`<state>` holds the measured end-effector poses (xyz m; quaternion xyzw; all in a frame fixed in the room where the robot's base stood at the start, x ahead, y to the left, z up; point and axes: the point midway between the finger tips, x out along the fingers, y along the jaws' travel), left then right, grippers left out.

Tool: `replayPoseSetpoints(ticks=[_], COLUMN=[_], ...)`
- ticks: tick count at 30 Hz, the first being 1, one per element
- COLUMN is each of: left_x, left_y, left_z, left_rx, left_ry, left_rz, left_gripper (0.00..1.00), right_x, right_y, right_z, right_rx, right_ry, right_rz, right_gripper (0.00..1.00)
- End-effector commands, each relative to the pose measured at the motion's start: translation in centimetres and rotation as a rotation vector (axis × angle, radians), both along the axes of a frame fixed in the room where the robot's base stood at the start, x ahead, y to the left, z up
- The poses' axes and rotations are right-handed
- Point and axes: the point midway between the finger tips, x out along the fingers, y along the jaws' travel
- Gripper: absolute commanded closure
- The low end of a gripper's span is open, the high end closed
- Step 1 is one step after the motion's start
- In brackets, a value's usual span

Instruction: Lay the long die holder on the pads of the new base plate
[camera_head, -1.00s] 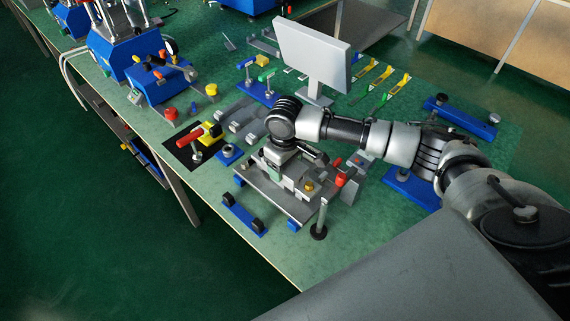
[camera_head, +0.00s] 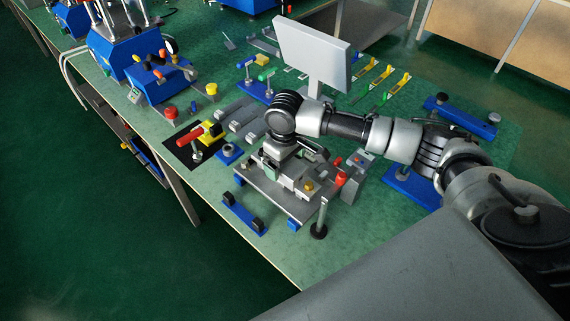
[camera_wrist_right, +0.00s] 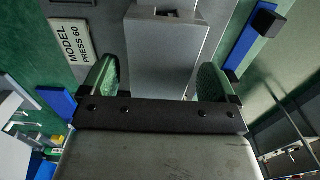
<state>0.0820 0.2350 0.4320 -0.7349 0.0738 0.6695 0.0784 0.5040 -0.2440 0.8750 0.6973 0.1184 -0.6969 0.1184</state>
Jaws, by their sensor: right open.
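The grey base plate (camera_head: 262,187) sits on blue feet near the bench's front edge, with grey blocks on it. My right gripper (camera_head: 278,166) is low over its back part, pointing down. In the right wrist view, my gripper's green-padded fingers (camera_wrist_right: 155,82) are open on either side of a long grey block (camera_wrist_right: 165,50), which looks like the die holder. It lies over the plate, with small gaps beside the fingers. Its near end is hidden by the gripper body, and I cannot tell how it meets the pads. My left gripper is not in view.
A blue bar with black rests (camera_head: 243,216) lies to the left. Grey bars (camera_head: 240,120) and a monitor (camera_head: 314,52) stand behind. A "MODEL PRESS 60" label (camera_wrist_right: 72,48) shows in the wrist view.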

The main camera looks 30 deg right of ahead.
Motion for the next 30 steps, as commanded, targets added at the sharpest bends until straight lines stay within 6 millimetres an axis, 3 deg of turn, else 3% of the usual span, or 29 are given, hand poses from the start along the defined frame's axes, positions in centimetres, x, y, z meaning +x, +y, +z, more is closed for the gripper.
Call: replayPoseSetpoints(ticks=[9,15,30], left_x=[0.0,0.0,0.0], left_y=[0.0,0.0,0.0], left_z=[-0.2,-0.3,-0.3], left_rx=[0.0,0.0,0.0], left_ry=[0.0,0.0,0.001], left_rz=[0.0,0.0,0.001], left_gripper=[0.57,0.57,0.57], right_x=[0.1,0.1,0.0], right_y=[0.1,0.0,0.0], right_z=[6.9,9.8,10.7], right_rx=[0.002,0.001,0.0], right_ry=[-0.005,-0.002,0.0], right_rz=[0.001,0.0,-0.001], right_gripper=[0.11,0.11,0.11])
